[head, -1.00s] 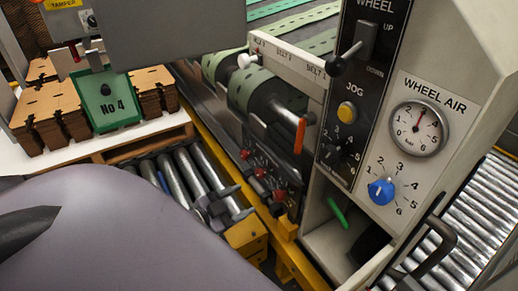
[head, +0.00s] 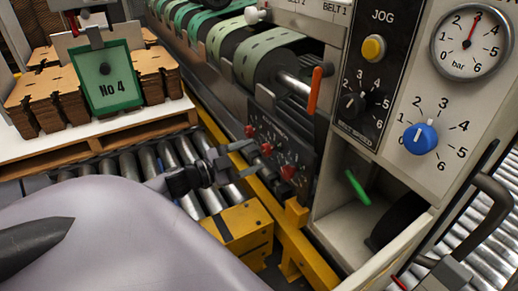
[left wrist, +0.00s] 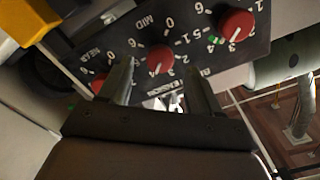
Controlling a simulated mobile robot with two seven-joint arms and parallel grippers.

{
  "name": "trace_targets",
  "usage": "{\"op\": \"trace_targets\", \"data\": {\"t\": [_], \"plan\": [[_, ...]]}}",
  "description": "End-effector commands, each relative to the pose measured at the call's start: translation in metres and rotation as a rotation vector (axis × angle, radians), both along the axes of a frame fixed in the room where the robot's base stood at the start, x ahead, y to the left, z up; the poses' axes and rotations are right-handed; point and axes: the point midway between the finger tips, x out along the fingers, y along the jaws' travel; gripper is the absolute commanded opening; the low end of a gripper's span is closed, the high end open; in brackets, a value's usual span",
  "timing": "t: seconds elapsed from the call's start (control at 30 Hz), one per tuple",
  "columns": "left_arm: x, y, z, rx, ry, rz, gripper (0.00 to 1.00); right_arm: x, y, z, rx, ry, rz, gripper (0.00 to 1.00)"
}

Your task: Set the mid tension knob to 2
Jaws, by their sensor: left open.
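The tension panel (head: 280,140) is a dark plate with three red knobs on the machine's side. The mid tension knob (head: 267,148) is the middle one. In the left wrist view the mid knob (left wrist: 160,58) sits below the MID label, its pale mark towards the lower side of the dial; I cannot read its exact number. My left gripper (head: 243,160) is open just in front of the panel. In the left wrist view its fingers (left wrist: 160,72) stand apart, one on each side of the mid knob in the picture; contact cannot be told. My right gripper is not in view.
The other red knobs (left wrist: 238,22) (left wrist: 98,85) sit close on either side. A yellow block (head: 240,225) and rollers (head: 205,195) lie below the arm. An orange lever (head: 314,90) and a blue knob (head: 420,138) are to the right.

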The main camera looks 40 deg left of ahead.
Motion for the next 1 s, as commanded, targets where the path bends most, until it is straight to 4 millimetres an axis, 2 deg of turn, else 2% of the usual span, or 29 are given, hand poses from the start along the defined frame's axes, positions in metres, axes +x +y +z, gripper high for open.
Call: {"op": "trace_targets", "data": {"t": [0.1, 0.3, 0.67, 0.7, 0.77, 0.8, 0.87, 1.0], "plan": [[0.014, -0.004, -0.001, 0.002, -0.003, 0.0, 0.63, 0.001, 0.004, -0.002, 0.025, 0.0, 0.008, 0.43], [0.028, -0.008, -0.001, 0.001, 0.0, 0.0, 0.63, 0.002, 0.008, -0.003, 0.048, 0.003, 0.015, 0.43], [0.031, -0.009, 0.0, 0.001, 0.0, 0.001, 0.63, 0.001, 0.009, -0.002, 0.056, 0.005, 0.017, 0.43], [0.031, -0.009, 0.0, 0.001, 0.0, 0.001, 0.57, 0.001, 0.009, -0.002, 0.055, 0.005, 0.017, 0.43], [0.031, -0.009, 0.0, 0.001, 0.0, 0.001, 0.37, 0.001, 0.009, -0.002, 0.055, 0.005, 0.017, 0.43], [0.031, -0.009, 0.0, 0.001, 0.0, 0.001, 0.24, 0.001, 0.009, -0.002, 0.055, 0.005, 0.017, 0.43], [0.031, -0.009, 0.0, 0.001, 0.0, 0.001, 0.07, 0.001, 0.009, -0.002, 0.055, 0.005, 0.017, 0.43], [0.031, -0.009, 0.0, -0.001, 0.001, 0.001, 0.07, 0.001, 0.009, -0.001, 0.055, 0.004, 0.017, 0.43]]}}
